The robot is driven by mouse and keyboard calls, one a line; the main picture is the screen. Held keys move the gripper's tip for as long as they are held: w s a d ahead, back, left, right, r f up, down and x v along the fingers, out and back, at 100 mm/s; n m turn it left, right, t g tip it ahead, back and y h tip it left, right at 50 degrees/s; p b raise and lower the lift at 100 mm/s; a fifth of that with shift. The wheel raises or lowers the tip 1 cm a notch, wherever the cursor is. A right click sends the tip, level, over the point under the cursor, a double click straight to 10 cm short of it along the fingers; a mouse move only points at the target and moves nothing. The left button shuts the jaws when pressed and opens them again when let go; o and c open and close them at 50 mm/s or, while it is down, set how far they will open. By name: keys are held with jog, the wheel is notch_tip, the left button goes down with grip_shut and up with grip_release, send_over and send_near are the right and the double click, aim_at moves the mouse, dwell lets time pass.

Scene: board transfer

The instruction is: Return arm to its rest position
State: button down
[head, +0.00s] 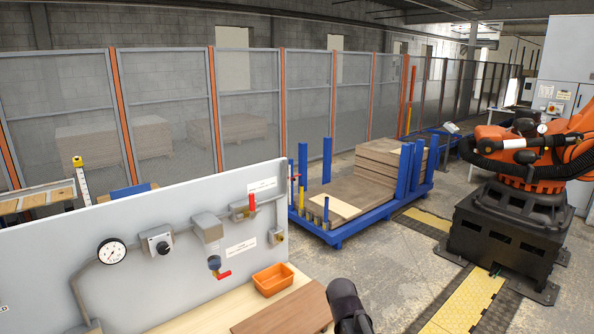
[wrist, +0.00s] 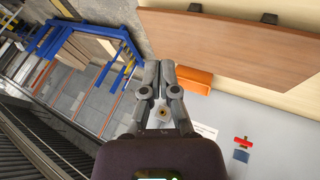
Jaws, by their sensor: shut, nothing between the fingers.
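My gripper (wrist: 159,75) shows in the wrist view with its two grey fingers close together and nothing held between them. In the head view only a dark part of my arm shows at the bottom edge; the fingers are out of sight there. A brown board (head: 285,311) lies on the light wooden bench top (head: 212,309), right of and in front of an orange bin (head: 273,279). In the wrist view the board (wrist: 235,45) and the bin (wrist: 195,80) lie beyond the fingertips, with no visible contact.
A grey panel (head: 150,270) with a gauge, pipes and red-handled valves stands behind the bench. A blue rack (head: 372,217) with stacked boards stands beyond it. An orange robot arm (head: 540,160) on a black base is at right. Mesh fencing (head: 250,90) closes the back.

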jog(key=s+d+f+m+g, duration=0.2)
jog(key=s+m+g, duration=0.1)
jog(key=s, duration=0.4)
jog(key=s+d+f+m+g+y+b, duration=0.1)
jog(key=s+d+f+m+g, duration=0.1)
jog(key=s, duration=0.6)
jog(key=shift+s+f+m+g+y, duration=0.15)
jog(key=shift+f+m+g+y, duration=0.25)
jog(key=shift+m+g, duration=0.5)
